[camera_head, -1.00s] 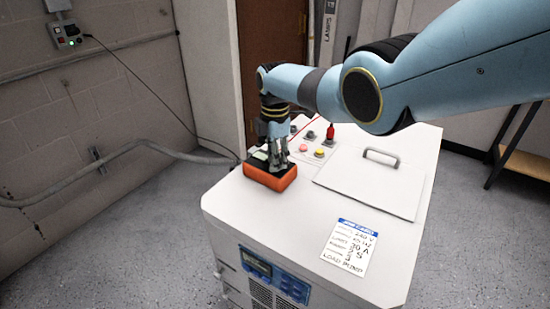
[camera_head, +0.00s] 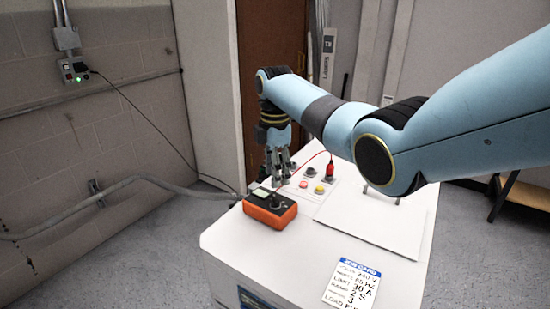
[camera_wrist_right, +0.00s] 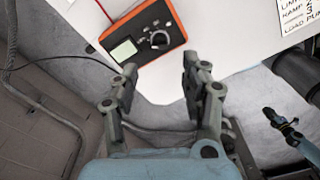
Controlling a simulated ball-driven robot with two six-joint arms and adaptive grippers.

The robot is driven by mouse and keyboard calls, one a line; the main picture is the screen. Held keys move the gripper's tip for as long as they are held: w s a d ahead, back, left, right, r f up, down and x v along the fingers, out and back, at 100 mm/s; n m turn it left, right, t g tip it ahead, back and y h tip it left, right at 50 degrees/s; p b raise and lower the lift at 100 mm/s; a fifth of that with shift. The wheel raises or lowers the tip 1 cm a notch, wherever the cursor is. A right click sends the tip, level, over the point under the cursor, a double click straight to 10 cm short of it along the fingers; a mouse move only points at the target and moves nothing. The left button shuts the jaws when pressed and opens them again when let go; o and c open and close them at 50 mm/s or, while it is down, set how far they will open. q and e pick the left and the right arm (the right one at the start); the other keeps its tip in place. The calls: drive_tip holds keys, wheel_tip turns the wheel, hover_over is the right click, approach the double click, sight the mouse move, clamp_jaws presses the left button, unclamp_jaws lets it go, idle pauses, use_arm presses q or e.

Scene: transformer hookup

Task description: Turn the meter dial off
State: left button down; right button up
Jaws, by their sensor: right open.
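The orange meter (camera_head: 262,213) with a black face lies on the white cabinet's top, near its left edge. Its dial (camera_head: 277,203) is dark. In the right wrist view the meter (camera_wrist_right: 178,24) shows a lit screen (camera_wrist_right: 124,50) and the dial (camera_wrist_right: 159,39); I cannot tell its setting. My right gripper (camera_head: 278,180) is open and empty, fingers pointing down, just above and behind the meter in the head view. In the wrist view its fingers (camera_wrist_right: 160,66) are apart, with the dial beyond the gap between them.
The white cabinet (camera_head: 310,240) carries red and yellow buttons (camera_head: 304,184), a red plug (camera_head: 331,168) with a red lead, a handled lid and a label (camera_head: 352,285). A wall outlet (camera_head: 74,70) has a black cord.

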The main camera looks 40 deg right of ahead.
wheel_tip(320, 180, up, 4)
drive_tip(key=shift+r, duration=0.15)
idle(0.6)
